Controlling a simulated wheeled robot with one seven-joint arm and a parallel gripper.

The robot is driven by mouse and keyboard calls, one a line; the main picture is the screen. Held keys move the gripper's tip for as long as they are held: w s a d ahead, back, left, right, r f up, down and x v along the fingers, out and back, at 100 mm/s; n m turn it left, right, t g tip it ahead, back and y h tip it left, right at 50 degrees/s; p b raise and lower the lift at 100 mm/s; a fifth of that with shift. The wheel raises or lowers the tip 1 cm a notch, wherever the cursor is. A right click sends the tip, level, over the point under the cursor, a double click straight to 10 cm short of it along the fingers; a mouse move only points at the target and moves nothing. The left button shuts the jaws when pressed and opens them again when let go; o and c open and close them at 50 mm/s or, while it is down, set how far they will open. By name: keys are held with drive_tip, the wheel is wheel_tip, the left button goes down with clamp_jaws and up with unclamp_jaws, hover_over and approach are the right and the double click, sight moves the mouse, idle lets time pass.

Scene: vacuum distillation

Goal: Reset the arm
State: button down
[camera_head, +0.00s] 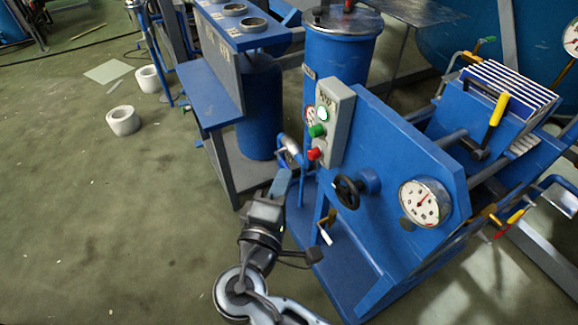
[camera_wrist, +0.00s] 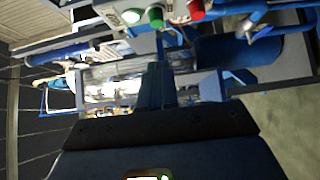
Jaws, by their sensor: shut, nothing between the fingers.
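My gripper (camera_head: 281,183) is in the middle of the head view, at the end of my raised arm. It stands close to the left side of the blue machine's control box (camera_head: 336,122), a little below it. Its blue fingers are together and hold nothing. In the wrist view my gripper (camera_wrist: 155,80) points toward the blue machine, with the box's white, green and red buttons (camera_wrist: 155,14) along the top edge. I cannot tell from these views whether the fingers touch the machine.
The blue machine's panel (camera_head: 385,165) carries a black handwheel (camera_head: 347,192) and a round gauge (camera_head: 425,201). A blue cylinder tank (camera_head: 340,55) and a blue bench (camera_head: 215,95) stand behind. White rolls (camera_head: 123,120) lie on the floor at left, where there is free room.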

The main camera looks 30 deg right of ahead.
drive_tip(key=shift+s+a, duration=0.4)
drive_tip(key=s+d+f+g+y+p, duration=0.1)
drive_tip(key=s+f+y, duration=0.4)
drive_tip(key=s, duration=0.4)
drive_tip(key=s+d+f+g+y+p, duration=0.1)
drive_tip(key=s+d+f+y, duration=0.1)
drive_tip(key=s+f+y, duration=0.5)
drive_tip(key=s+d+r+m+t+p, duration=0.1)
drive_tip(key=s+r+m, duration=0.3)
drive_tip(key=s+r, duration=0.4)
drive_tip(key=s+d+r+m+t+p, duration=0.1)
drive_tip(key=s+r+m+t, duration=0.2)
drive_tip(key=r, duration=1)
drive_tip(key=s+m, duration=0.2)
drive_tip(key=s, duration=0.3)
drive_tip(key=shift+s+d+r+y, duration=0.15)
drive_tip(key=shift+s+r+y, duration=0.15)
drive_tip(key=shift+s, duration=0.05)
